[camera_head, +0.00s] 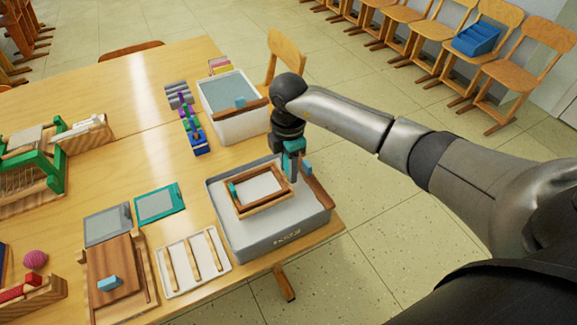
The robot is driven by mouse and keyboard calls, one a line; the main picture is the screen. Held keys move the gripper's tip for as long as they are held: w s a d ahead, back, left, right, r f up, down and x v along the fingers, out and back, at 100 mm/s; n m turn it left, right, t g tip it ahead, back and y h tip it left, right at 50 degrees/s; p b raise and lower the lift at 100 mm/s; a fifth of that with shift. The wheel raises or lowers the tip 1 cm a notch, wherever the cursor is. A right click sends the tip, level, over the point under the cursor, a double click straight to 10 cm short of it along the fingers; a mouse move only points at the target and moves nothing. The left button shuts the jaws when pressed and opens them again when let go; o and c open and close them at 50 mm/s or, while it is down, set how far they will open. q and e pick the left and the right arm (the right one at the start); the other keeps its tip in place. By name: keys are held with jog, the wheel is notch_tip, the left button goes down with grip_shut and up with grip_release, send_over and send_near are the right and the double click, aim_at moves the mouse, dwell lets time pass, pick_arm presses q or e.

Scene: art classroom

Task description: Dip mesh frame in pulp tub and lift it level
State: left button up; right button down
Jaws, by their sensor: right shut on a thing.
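The wooden mesh frame (262,206) has a pale mesh and a small teal piece on its left side. It shows within the opening of the grey pulp tub (265,240), and looks roughly level. Pale pulp shows around it; I cannot tell how deep the frame sits. My right gripper (293,172) points down at the frame's right side and is shut on the frame. The fingertips partly hide that side. A wooden bar with a teal block (318,192) lies along the tub's right rim. My left gripper is not in view.
A white tub (235,128) with grey-blue contents stands behind. Left of the grey tub are a white tray (205,281) with wooden sticks, two flat screens (159,203), and a wooden board (112,265). The table's right edge is close to the tub. Chairs stand at the back.

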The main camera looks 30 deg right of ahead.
jog(key=shift+r+p, duration=1.9)
jog(key=shift+r, duration=0.35)
jog(key=shift+f, duration=0.1)
